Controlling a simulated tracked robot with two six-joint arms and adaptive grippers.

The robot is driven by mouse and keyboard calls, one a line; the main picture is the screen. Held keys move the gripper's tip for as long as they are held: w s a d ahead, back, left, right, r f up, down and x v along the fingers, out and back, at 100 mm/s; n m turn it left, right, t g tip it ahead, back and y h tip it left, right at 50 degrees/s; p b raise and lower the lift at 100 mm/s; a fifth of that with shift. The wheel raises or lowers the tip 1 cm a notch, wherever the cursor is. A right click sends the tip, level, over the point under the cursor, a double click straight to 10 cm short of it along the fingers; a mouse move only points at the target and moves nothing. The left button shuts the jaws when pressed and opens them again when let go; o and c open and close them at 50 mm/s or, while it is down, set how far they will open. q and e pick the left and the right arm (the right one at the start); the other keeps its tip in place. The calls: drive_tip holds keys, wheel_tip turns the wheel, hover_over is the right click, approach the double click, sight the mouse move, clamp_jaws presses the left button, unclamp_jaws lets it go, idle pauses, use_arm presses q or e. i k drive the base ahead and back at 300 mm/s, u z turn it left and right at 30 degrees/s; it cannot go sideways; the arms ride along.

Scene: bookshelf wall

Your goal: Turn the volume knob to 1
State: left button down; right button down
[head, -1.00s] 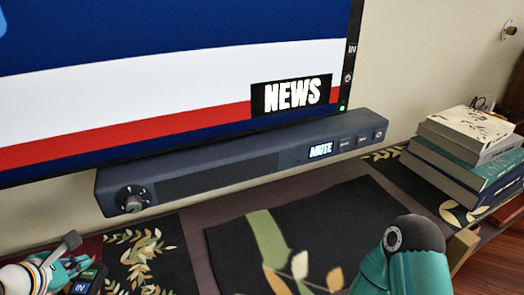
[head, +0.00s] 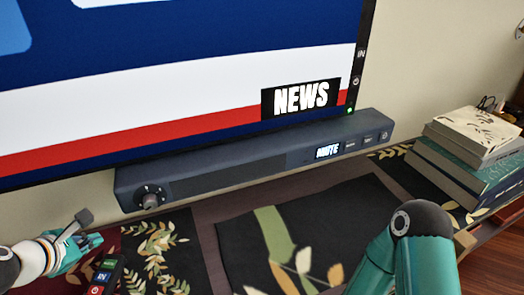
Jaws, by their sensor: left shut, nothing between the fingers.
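The volume knob (head: 151,198) is a round grey dial with a white-marked ring at the left end of a long dark soundbar (head: 235,170) below the TV. The value it points to is too small to read. The soundbar's small display (head: 328,152) reads "MUTE". My left gripper (head: 88,223) is shut and empty, at the lower left of the knob and apart from it. My right arm (head: 420,245) shows at the lower right, but its gripper is out of view.
The large TV (head: 180,75) shows "NEWS". A remote-like dark thing with coloured buttons (head: 103,277) lies just below my left gripper. Dark leaf-patterned mats (head: 330,225) cover the shelf. Stacked books (head: 470,150) stand at the right.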

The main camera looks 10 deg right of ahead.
sight(150, 201)
drive_tip(key=k, duration=1)
